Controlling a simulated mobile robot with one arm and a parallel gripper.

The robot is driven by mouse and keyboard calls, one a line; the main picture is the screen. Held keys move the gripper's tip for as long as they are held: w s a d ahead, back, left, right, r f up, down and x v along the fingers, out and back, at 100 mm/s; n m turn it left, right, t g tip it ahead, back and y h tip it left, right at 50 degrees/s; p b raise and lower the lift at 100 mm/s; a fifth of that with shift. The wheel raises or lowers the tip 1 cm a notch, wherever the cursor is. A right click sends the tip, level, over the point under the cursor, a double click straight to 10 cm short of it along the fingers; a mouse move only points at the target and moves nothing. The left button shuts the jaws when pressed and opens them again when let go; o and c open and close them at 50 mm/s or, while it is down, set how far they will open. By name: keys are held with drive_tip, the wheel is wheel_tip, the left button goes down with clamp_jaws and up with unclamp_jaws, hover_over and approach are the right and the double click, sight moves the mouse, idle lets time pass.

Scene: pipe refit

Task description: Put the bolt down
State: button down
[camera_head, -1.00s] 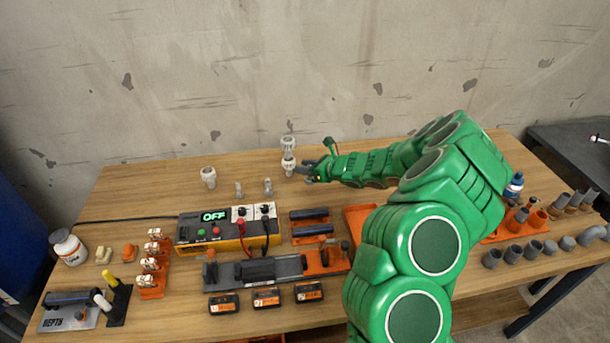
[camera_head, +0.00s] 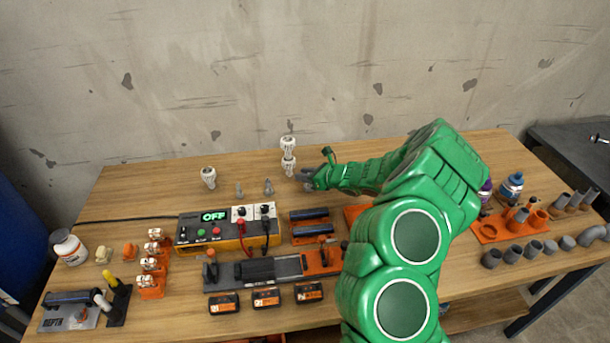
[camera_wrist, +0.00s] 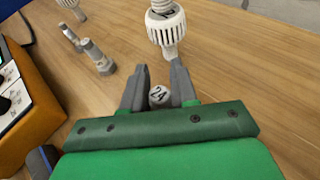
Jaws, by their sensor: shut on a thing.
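My gripper (camera_head: 310,178) is low over the back middle of the table, right of the white fittings. In the wrist view my gripper (camera_wrist: 158,72) is shut on the bolt (camera_wrist: 160,97), whose round grey marked end shows between the fingers. The rest of this bolt is hidden, so I cannot tell if it touches the table. Two other grey bolts stand on the table to the left, one here (camera_head: 239,189) and one here (camera_head: 268,187). They also show in the wrist view, the nearer one (camera_wrist: 97,57) and the farther one (camera_wrist: 69,37).
A white ribbed fitting (camera_wrist: 167,30) stands just beyond my fingertips; two white fittings (camera_head: 288,166) show there in the head view. Another white fitting (camera_head: 208,177) stands farther left. The power supply (camera_head: 228,228) is in front. Bare wood lies right of the fingers.

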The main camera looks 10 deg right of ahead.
drive_tip(key=shift+f, duration=0.1)
drive_tip(key=c, duration=0.9)
unclamp_jaws()
